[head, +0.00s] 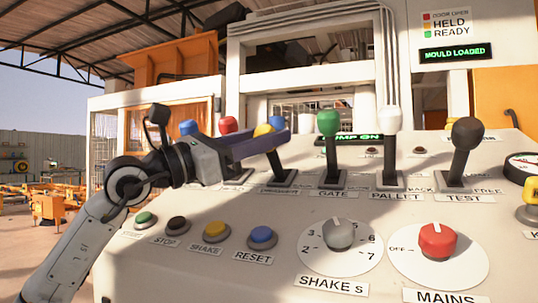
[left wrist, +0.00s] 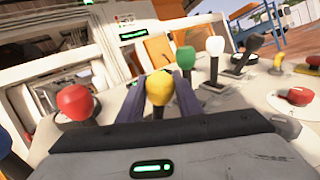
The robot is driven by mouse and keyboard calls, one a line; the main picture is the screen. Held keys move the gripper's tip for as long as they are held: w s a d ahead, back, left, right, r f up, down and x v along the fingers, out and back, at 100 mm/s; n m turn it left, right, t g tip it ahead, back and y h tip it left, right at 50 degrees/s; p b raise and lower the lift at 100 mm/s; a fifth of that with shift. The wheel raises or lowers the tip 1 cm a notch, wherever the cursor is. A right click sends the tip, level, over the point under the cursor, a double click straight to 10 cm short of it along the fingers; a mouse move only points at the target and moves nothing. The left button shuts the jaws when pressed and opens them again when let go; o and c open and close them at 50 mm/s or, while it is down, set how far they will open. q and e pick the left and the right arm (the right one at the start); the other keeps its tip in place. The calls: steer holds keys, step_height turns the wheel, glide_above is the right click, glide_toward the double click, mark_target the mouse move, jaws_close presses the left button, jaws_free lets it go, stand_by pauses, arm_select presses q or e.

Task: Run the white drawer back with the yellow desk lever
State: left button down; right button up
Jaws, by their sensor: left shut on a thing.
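The yellow-knobbed desk lever (head: 264,130) stands in the row of levers on the sloping desk. My left gripper (head: 278,131) comes in from the left and is shut on this lever. In the left wrist view the yellow knob (left wrist: 160,87) sits between the two fingers, which close on it from both sides. The lever's shaft (head: 275,163) runs down to its slot plate, and the label below it is too small to read surely. The white drawer cannot be made out for sure in either view. My right gripper is not in view.
A red-knobbed lever (head: 228,125) and a blue one (head: 188,127) stand left of the yellow one. Green (head: 328,122), white (head: 391,119) and black (head: 467,132) levers stand right. Several push buttons and two dials, SHAKE s (head: 340,234) and MAINS (head: 437,241), lie in front.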

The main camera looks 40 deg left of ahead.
arm_select(q)
steer(key=shift+d+f, duration=0.1)
steer(key=shift+f, duration=0.15)
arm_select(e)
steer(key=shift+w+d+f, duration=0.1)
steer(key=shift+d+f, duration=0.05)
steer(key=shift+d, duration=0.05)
arm_select(q)
steer(key=c, duration=1.3)
jaws_free()
steer(key=shift+s, duration=0.25)
steer(key=b+v, duration=0.7)
steer(key=v, duration=0.3)
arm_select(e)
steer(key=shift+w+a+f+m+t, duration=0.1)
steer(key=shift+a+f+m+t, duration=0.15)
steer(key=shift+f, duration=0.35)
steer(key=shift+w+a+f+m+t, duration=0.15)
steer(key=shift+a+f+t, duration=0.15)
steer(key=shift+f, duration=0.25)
arm_select(q)
steer(key=shift+f, duration=0.1)
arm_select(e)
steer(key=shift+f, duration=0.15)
